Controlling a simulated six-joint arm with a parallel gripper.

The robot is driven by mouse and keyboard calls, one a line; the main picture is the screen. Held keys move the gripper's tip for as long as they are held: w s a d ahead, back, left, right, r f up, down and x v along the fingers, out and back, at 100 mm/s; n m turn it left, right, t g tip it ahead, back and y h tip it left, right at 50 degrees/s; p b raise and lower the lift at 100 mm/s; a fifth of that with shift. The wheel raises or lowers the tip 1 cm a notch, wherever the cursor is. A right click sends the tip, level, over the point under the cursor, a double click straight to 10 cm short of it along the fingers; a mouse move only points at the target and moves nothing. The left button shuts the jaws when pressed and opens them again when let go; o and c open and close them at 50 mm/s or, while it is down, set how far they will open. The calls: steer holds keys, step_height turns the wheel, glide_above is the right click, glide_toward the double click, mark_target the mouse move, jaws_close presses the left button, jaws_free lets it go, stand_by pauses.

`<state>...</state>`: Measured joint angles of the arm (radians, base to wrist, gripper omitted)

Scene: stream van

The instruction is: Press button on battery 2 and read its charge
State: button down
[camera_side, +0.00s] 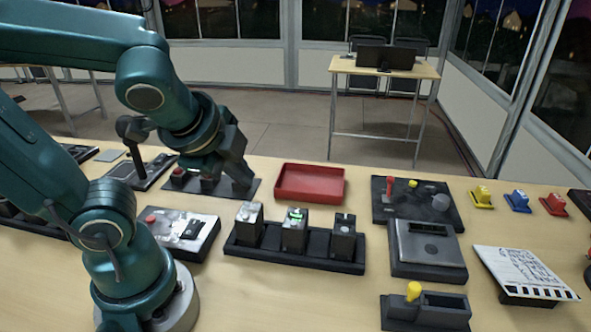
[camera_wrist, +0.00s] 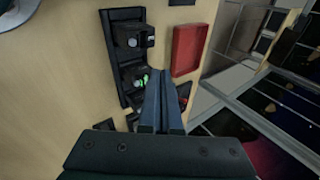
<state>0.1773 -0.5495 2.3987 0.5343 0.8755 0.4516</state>
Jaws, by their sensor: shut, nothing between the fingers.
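Three grey batteries stand upright in a black rack (camera_side: 300,258) on the table in the side view: a left one (camera_side: 249,222), a middle one (camera_side: 294,232) and a right one (camera_side: 342,238). The middle battery shows a lit green display on its top; the wrist view also shows green light (camera_wrist: 142,80). I cannot read any numbers or charge value. My gripper (camera_side: 246,184) is shut and empty, behind and to the left of the rack, low over a black panel (camera_side: 215,190). In the wrist view its closed fingers (camera_wrist: 172,74) cover part of the rack area.
A red tray (camera_side: 310,184) lies behind the rack. A box with a red button (camera_side: 182,232) stands left of the rack. A grey device (camera_side: 428,247), a lever panel (camera_side: 417,203) and a yellow-knobbed block (camera_side: 425,308) stand to the right.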

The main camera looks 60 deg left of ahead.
steer(key=s+d+n+h, duration=0.3)
steer(key=d+n, duration=0.2)
steer(key=n, duration=0.5)
steer(key=shift+d+g+h, duration=0.3)
steer(key=shift+d+h, duration=0.05)
steer(key=shift+h, duration=0.05)
